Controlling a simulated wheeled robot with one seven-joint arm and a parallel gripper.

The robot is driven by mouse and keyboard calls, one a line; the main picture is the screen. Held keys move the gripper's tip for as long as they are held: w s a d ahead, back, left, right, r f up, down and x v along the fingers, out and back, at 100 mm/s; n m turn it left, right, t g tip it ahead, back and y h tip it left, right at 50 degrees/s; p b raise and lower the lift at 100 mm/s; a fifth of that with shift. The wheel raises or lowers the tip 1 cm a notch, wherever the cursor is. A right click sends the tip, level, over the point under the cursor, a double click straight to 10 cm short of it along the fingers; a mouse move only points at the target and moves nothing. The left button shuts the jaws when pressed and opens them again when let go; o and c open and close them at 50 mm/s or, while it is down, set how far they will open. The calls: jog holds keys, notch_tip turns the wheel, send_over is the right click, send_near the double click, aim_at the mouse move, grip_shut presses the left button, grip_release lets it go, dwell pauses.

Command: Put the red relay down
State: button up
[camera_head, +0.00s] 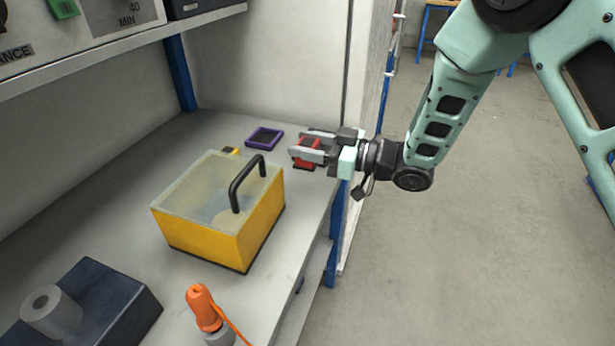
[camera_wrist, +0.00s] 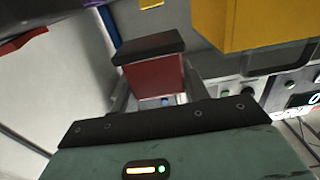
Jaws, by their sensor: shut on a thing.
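The red relay (camera_head: 306,153) is a small red block with a dark base, held between the fingers of my gripper (camera_head: 308,150). In the head view it is over the right part of the grey worktop (camera_head: 190,137), near its right edge. I cannot tell whether it touches the worktop. In the wrist view the relay (camera_wrist: 155,78) is between the two fingers, its dark end toward the top of the picture. My gripper reaches in from the right and is shut on the relay.
A yellow box (camera_head: 213,238) with a clear top and black handle stands left of my gripper. A purple-rimmed tray (camera_head: 264,137) lies just left of the relay. An orange-topped object (camera_head: 203,308) and a dark block (camera_head: 90,300) are in front. A shelf hangs above.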

jog(key=shift+f, duration=3.3)
jog(key=o, duration=1.1)
jog(key=shift+f, duration=0.1)
jog(key=shift+f, duration=0.1)
